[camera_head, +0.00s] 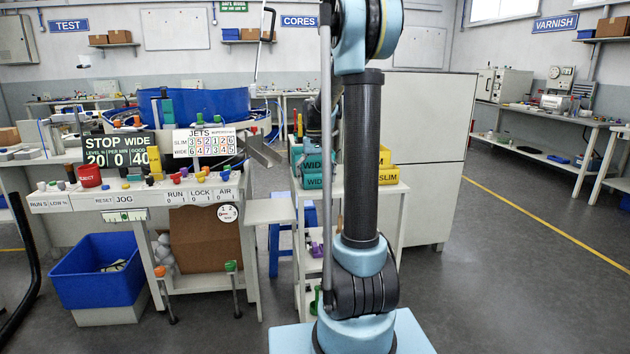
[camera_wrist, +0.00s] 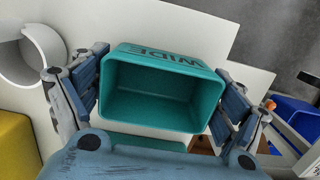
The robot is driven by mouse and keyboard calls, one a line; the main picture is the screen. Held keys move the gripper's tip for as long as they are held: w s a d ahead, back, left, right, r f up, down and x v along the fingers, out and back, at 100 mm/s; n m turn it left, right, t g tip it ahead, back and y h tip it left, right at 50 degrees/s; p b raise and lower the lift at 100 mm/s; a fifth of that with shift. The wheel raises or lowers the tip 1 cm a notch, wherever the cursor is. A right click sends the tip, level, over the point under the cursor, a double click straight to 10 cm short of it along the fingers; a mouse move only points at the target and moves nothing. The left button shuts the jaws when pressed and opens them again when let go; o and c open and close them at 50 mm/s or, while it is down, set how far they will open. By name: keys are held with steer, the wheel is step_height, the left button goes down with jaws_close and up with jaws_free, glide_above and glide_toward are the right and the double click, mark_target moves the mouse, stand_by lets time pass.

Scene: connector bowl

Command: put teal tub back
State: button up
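A teal tub (camera_wrist: 150,100) with the word WIDE on its far outer face fills the middle of the wrist view. Its open top faces the camera and it looks empty. My gripper (camera_wrist: 158,98) has one blue finger pad against each side of it. I see no clear gap at either pad. Whether the tub is lifted or resting is hard to tell. In the head view, teal tubs marked WIDE (camera_head: 313,182) are stacked on a white stand behind my arm, which hides part of them.
Yellow SLIM tubs (camera_head: 388,177) stand right of the teal ones; a yellow thing (camera_wrist: 15,140) shows in the wrist view. A white cylinder (camera_wrist: 28,52) is at upper left there. The control bench (camera_head: 130,195) and a blue bin (camera_head: 98,280) are left. The right floor is open.

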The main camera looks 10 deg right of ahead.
stand_by(0.4)
step_height(320, 180, up, 12)
steer(key=w, duration=0.1)
steer(key=s+f+t, duration=0.1)
steer(key=s+f, duration=0.1)
steer(key=s, duration=0.9)
steer(key=s+f+t, duration=0.1)
steer(key=s+f, duration=0.8)
steer(key=s, duration=0.3)
steer(key=s+f+t, duration=0.1)
steer(key=s+f, duration=0.9)
steer(key=s, duration=0.2)
steer(key=shift+s+f+t, duration=0.2)
steer(key=shift+s+t, duration=0.05)
steer(key=shift+t, duration=0.05)
